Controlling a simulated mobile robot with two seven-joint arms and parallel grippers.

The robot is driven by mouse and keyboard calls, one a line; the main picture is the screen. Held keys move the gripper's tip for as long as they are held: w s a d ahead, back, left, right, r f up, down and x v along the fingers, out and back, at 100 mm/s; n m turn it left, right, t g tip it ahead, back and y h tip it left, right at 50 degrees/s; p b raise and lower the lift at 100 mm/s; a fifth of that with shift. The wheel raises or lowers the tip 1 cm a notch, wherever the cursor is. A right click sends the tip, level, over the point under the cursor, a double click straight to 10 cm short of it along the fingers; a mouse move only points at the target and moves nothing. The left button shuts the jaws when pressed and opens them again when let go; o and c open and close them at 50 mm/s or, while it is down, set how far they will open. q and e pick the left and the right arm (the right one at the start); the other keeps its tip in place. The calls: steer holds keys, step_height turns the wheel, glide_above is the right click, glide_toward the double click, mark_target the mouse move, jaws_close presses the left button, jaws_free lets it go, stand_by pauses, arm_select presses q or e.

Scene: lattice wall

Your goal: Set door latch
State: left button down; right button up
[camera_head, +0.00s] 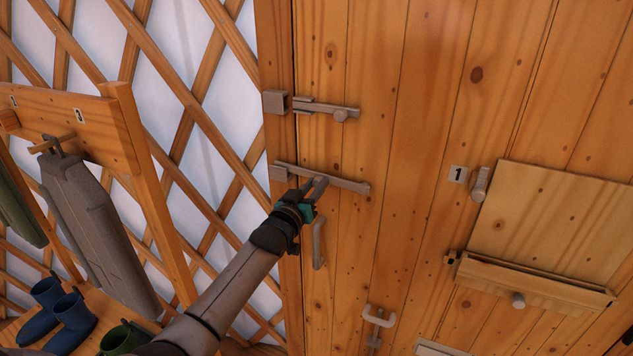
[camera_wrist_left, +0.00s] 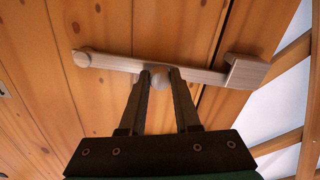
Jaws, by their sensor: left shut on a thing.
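The wooden plank door (camera_head: 420,90) carries a lower latch (camera_head: 345,182), a long grey bar lying nearly level. The bar's left end meets the bracket (camera_head: 279,172) on the door frame. In the left wrist view the bar (camera_wrist_left: 125,65) runs from a round pivot at the left to the bracket (camera_wrist_left: 245,72) at the right, its end at the bracket. My left gripper (camera_head: 317,185) is at the middle of this bar. In the left wrist view its fingers (camera_wrist_left: 159,78) are shut on a round knob (camera_wrist_left: 159,81) on the bar. My right gripper is not in view.
An upper latch (camera_head: 335,110) with its own bracket (camera_head: 274,101) sits above. A curved door handle (camera_head: 318,243) is just below my gripper. A hinged wooden panel (camera_head: 555,220) is at the right. A coat rack (camera_head: 75,125) and blue boots (camera_head: 72,318) stand at the left.

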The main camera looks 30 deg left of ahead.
arm_select(q)
steer(key=shift+f+n, duration=0.35)
steer(key=shift+n, duration=0.05)
steer(key=shift+f, duration=0.1)
steer(key=c, duration=0.6)
jaws_free()
steer(key=shift+s, duration=0.1)
steer(key=s, duration=1)
steer(key=s+d+p, duration=0.1)
steer(key=s, duration=0.4)
